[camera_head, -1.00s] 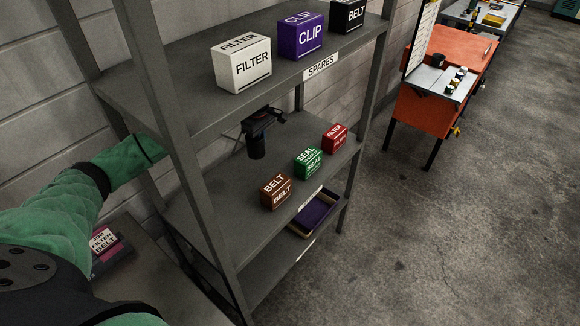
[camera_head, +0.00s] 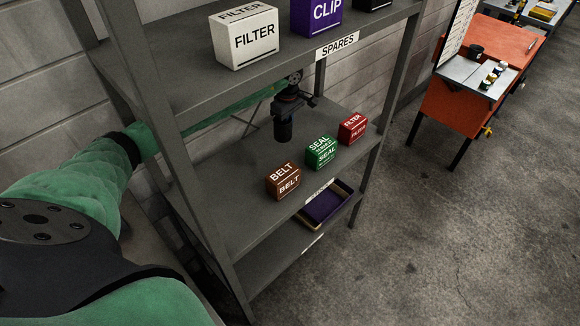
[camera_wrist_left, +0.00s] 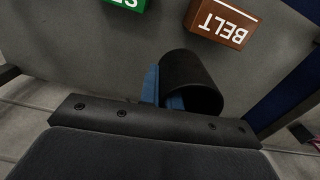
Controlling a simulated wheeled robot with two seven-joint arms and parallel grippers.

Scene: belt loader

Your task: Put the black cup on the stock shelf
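The black cup (camera_head: 283,130) hangs upright from my left gripper (camera_head: 287,110), over the middle shelf (camera_head: 235,165) behind the small boxes. I cannot tell whether its base touches the shelf. In the left wrist view the cup (camera_wrist_left: 192,78) shows its open mouth, with one blue finger (camera_wrist_left: 151,85) outside its wall and blue showing inside, so the gripper is shut on the wall. The middle shelf's front label is too small to read. My right gripper is not in view.
A brown BELT box (camera_head: 283,181), green SEAL box (camera_head: 321,153) and red FILTER box (camera_head: 353,129) line the shelf's front. The SPARES shelf (camera_head: 205,95) is above; a purple tray (camera_head: 324,205) is below. Bare shelf lies left of the cup.

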